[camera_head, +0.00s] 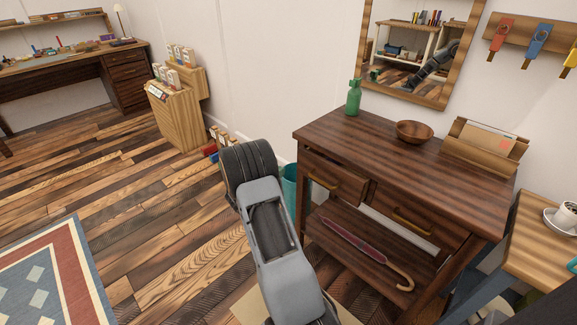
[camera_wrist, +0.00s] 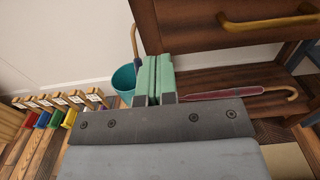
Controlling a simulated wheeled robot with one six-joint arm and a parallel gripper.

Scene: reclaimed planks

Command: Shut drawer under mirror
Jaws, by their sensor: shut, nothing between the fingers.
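The dark wooden dresser (camera_head: 430,165) stands under the wood-framed mirror (camera_head: 412,95). Its left drawer (camera_head: 347,184) has a brass-coloured handle (camera_head: 322,181) and stands out a little from the front. The right drawer (camera_head: 440,232) has its own handle (camera_head: 411,221) and looks flush. In the wrist view, a drawer front with a handle (camera_wrist: 270,19) fills the upper right. My gripper (camera_wrist: 159,60) has green fingers, shut together and empty, left of and below that handle, apart from it. In the head view my arm hides the gripper.
A red umbrella (camera_head: 355,240) lies on the dresser's lower shelf. A teal bin (camera_wrist: 124,82) stands beside the dresser. A green bottle (camera_head: 354,97), a bowl (camera_head: 415,132) and a letter holder (camera_head: 484,146) are on top. A side table (camera_head: 540,235) stands close at right.

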